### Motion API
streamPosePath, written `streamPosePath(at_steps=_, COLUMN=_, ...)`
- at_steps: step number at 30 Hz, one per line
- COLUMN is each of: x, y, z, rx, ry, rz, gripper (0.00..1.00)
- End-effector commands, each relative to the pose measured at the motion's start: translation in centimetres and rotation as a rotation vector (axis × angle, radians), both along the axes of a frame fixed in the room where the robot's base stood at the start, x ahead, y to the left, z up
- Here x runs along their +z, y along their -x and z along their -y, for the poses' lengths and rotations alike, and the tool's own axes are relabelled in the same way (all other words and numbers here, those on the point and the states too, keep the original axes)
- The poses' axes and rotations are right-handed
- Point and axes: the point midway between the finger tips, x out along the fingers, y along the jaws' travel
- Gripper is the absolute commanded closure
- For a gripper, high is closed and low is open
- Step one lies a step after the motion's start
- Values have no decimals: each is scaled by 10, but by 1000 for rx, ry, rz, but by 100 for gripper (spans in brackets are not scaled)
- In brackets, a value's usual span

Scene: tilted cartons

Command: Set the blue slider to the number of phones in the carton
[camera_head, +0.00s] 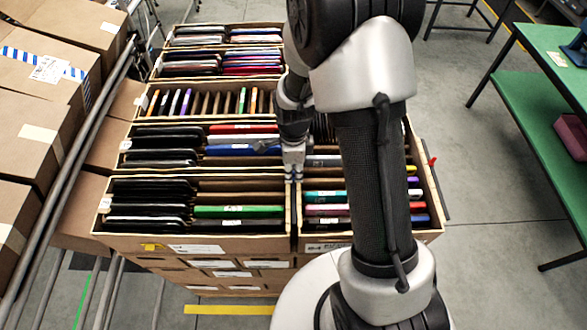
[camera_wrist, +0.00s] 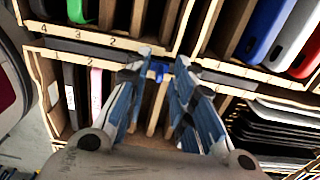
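My gripper (camera_head: 293,178) points down over the dividing wall in the middle of the cartons. In the wrist view its two fingers (camera_wrist: 160,64) are apart. A small blue slider (camera_wrist: 158,71) sits on the carton's wall edge (camera_wrist: 95,37), between the fingertips in the picture; I cannot tell if either finger touches it. The edge carries the digits 4, 3 and 2, left of the slider; any mark under it is hidden. A carton beside that edge holds a green phone (camera_wrist: 82,8) and a dark one in slots. The slider is not clearly visible in the head view.
Several open cartons hold rows of phones, including a green phone (camera_head: 238,211) at the front. A red tab (camera_head: 433,161) sticks out at the right wall. Brown boxes (camera_head: 35,130) stand left behind a rail; a green table (camera_head: 545,110) stands right. My arm hides part of the cartons.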

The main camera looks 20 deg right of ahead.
Motion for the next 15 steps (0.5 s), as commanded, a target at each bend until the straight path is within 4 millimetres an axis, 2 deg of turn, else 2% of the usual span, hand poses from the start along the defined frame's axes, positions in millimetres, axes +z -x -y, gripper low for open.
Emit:
streamPosePath(at_steps=10, x=1, y=0, z=0, rx=0, ry=0, rz=0, gripper=73)
streamPosePath(at_steps=15, x=20, y=-1, z=0, rx=0, ry=0, rz=4, gripper=73)
